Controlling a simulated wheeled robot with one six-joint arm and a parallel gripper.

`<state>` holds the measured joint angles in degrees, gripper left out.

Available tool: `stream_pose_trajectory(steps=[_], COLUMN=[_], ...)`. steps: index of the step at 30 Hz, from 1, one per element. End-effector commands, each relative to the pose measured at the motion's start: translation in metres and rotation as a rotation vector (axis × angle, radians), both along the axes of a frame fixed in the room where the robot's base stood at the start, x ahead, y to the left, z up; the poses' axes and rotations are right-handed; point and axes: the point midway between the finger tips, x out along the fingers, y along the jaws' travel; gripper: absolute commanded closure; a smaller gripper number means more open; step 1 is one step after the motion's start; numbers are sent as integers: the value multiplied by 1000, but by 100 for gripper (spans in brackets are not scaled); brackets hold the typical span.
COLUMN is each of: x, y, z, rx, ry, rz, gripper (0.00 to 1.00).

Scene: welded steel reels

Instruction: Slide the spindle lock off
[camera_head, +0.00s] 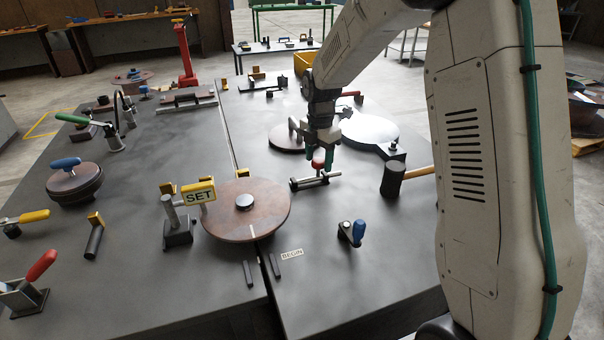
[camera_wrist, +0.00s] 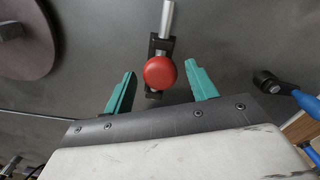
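A red-knobbed sliding rod, which seems to be the spindle lock (camera_head: 318,165), sits low on the right-hand dark table. In the wrist view its round red knob (camera_wrist: 160,72) is seen from above, with a dark block under it and a bare metal rod (camera_wrist: 166,18) running out at the top. My gripper (camera_head: 320,157) is over it with teal fingers pointing down. In the wrist view the fingers (camera_wrist: 160,70) are open, one on each side of the knob, with clear gaps. I see no contact. How far the fingertips are above the table is hard to tell.
A large brown reel (camera_head: 262,218) with a SET sign (camera_head: 200,192) stands left of the lock. A black hammer-like head (camera_head: 391,180) with a wooden handle is at the right. A pale disc (camera_head: 370,130) lies behind.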

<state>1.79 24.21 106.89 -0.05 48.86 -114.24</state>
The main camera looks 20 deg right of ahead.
Motion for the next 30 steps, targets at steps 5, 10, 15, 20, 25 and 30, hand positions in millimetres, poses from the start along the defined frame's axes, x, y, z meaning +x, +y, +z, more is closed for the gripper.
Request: stream_pose_trajectory(steps=[5,10,15,20,25,30], x=[0,0,0,0,0,0], y=[0,0,0,0,0,0], z=[4,18,31,44,58,68], rx=[0,0,0,0,0,0], ry=[0,-1,-1,-2,-1,0], rz=[0,0,0,0,0,0], gripper=[43,43,43,43,43,43])
